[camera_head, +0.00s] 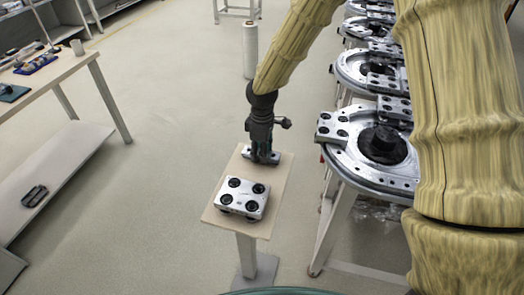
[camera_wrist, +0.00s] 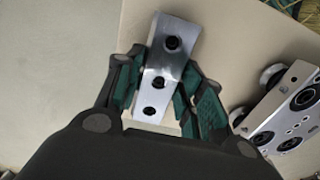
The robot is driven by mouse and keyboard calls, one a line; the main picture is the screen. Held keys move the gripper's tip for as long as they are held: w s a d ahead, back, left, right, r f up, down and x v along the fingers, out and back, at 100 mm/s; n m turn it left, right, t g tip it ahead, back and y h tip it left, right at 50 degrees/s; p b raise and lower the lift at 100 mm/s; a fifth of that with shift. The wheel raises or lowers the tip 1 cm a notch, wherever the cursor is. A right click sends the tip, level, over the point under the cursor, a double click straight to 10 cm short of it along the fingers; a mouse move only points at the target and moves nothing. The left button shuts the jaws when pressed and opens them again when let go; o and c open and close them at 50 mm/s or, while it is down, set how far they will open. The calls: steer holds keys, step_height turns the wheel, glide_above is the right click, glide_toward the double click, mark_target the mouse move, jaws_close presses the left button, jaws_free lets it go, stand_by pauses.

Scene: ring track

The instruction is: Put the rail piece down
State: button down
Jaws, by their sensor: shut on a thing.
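My gripper (camera_head: 262,150) points down over the small stand's wooden top (camera_head: 228,205). It is shut on the rail piece (camera_head: 248,154), a short silver bar that shows at both sides of the fingers, at the far end of the top. In the wrist view the rail piece (camera_wrist: 161,70) has dark round holes along it and sits between the teal-padded fingers (camera_wrist: 165,95). The rail piece is at or just above the wooden top; I cannot tell whether it touches.
A silver four-wheeled carriage (camera_head: 243,197) stands on the near part of the same top, and at right in the wrist view (camera_wrist: 290,115). Ring track machines (camera_head: 375,150) line the right. A workbench (camera_head: 60,70) is at left.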

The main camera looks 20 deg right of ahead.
steer(key=c, duration=0.9)
jaws_free()
step_height(320, 180, up, 12)
steer(key=b, duration=0.1)
steer(key=shift+b, duration=0.4)
